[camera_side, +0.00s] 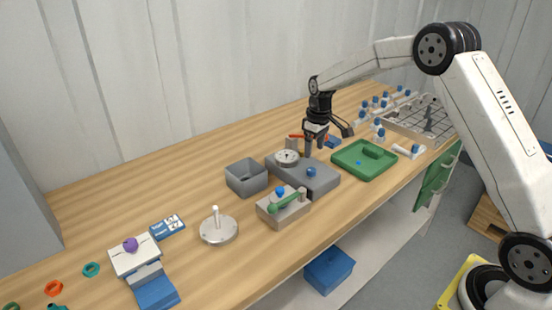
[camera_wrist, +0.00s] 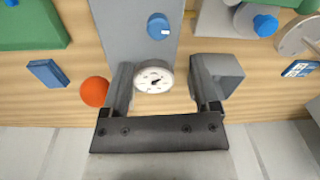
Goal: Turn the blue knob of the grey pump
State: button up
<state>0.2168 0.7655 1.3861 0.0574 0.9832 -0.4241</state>
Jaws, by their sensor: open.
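The grey pump (camera_side: 318,180) is a low grey block on the bench, with a round white gauge (camera_side: 287,157) at its back end. Its blue knob (camera_side: 311,172) stands on top toward the front right. In the wrist view the pump body (camera_wrist: 112,30) runs up from the gauge (camera_wrist: 153,78), and the blue knob (camera_wrist: 158,27) is near the top edge. My gripper (camera_side: 314,146) is open and empty, above the bench behind the pump. In the wrist view its fingers (camera_wrist: 160,80) lie on either side of the gauge, apart from the knob.
A grey open bin (camera_side: 246,179) stands left of the pump. A valve block (camera_side: 283,213) with a green handle and another blue knob stands in front. A green tray (camera_side: 360,168) lies to the right. An orange ball (camera_wrist: 94,91) is beside the left finger.

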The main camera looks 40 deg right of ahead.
aim_at(311, 169)
jog(key=shift+w+a+r+m+h, duration=0.1)
jog(key=shift+w+m+h, duration=0.15)
jog(key=shift+m, duration=0.25)
jog(key=shift+f, duration=3.9)
grip_shut()
